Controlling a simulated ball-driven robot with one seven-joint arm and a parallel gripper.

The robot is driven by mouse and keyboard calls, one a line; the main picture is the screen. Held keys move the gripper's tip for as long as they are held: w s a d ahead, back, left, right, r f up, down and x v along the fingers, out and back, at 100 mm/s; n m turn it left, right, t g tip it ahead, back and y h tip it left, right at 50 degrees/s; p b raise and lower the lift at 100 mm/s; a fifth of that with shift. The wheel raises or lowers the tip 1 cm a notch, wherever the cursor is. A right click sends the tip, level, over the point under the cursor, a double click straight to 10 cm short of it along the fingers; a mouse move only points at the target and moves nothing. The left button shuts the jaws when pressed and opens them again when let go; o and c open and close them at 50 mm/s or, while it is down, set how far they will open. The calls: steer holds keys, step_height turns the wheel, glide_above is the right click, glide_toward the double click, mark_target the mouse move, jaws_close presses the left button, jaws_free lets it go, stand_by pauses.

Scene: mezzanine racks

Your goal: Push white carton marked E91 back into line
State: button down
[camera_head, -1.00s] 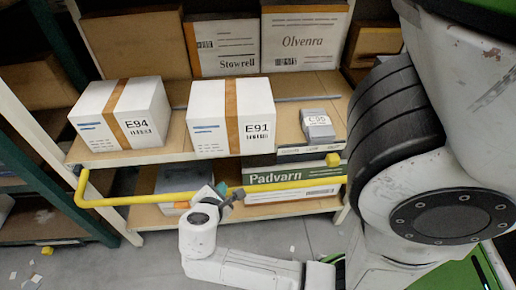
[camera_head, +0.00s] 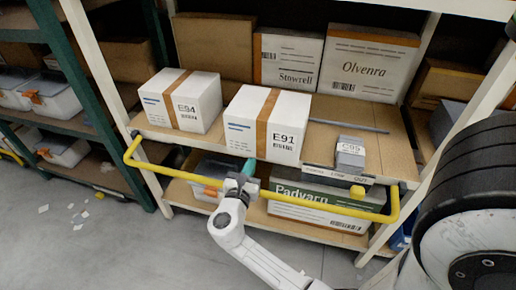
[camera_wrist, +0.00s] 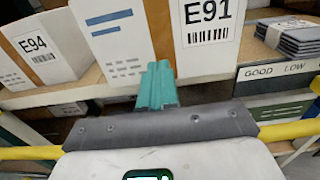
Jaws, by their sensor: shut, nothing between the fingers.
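The white carton marked E91 (camera_head: 290,120), with a brown tape band, stands upright at the front edge of the upper shelf (camera_head: 320,158). It fills the top middle of the wrist view (camera_wrist: 115,42). The white carton marked E94 (camera_head: 198,108) stands to its left with a gap between them. My gripper (camera_head: 249,167) is shut and empty, its teal fingers just in front of E91's lower front face, left of the label. In the wrist view, the fingertips (camera_wrist: 157,70) overlap the carton's lower edge; I cannot tell whether they touch it.
A yellow rail (camera_head: 320,203) runs across the rack front, at my gripper. The Stowrell (camera_head: 290,60) and Olvenra (camera_head: 366,65) cartons stand behind. A Padvarn box (camera_head: 318,212) lies on the lower shelf.

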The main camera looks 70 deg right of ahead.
mark_target(260, 142)
steer(key=d, duration=0.8)
steer(key=shift+w, duration=0.35)
steer(key=d, duration=0.2)
steer(key=d+b, duration=0.1)
steer(key=d, duration=0.1)
steer(key=d+b, duration=0.1)
steer(key=d, duration=0.1)
steer(key=shift+w+d, duration=0.25)
steer(key=shift+d, duration=0.15)
steer(key=shift+a, duration=0.1)
